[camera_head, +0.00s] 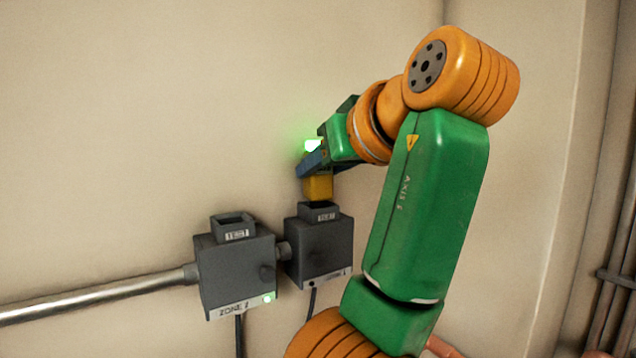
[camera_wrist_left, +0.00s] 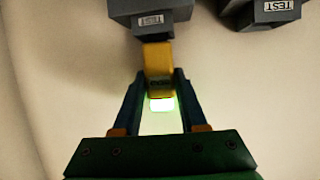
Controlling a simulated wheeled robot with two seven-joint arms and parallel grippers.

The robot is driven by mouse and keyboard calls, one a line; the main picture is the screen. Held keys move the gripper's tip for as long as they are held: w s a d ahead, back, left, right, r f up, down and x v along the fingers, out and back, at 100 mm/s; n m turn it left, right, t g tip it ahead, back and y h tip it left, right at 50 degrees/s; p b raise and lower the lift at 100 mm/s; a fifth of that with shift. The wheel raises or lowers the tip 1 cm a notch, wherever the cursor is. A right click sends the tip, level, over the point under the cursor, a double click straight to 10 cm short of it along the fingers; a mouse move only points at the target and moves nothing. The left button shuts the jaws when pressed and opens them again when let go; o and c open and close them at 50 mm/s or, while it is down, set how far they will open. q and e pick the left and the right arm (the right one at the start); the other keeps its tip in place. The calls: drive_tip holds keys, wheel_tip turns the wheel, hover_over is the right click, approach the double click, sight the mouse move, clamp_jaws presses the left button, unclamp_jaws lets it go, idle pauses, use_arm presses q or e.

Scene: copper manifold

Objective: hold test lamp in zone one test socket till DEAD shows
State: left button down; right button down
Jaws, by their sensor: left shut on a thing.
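The yellow test lamp (camera_head: 318,187) is upright with its lower end at the test socket (camera_head: 320,212) on top of the right grey box. I cannot tell how deep it sits. Its upper end glows bright green. My left gripper (camera_head: 314,165) is shut on the lamp from above. In the left wrist view the lamp (camera_wrist_left: 158,58) is between the two blue fingers, with the green glow (camera_wrist_left: 161,104) nearest me and a small dark word too blurred to read. The right box's front label is too small to read surely. My right gripper is out of view.
The left grey box (camera_head: 237,278), labelled ZONE with an unclear number, has an open TEST socket (camera_head: 233,228) and a lit green light (camera_head: 268,298). A metal conduit (camera_head: 95,297) runs left from it. The wall above is clear. Vertical pipes (camera_head: 612,200) stand at far right.

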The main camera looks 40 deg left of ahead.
use_arm(q)
drive_tip(key=shift+r+p, duration=1)
drive_tip(key=shift+r, duration=1.2)
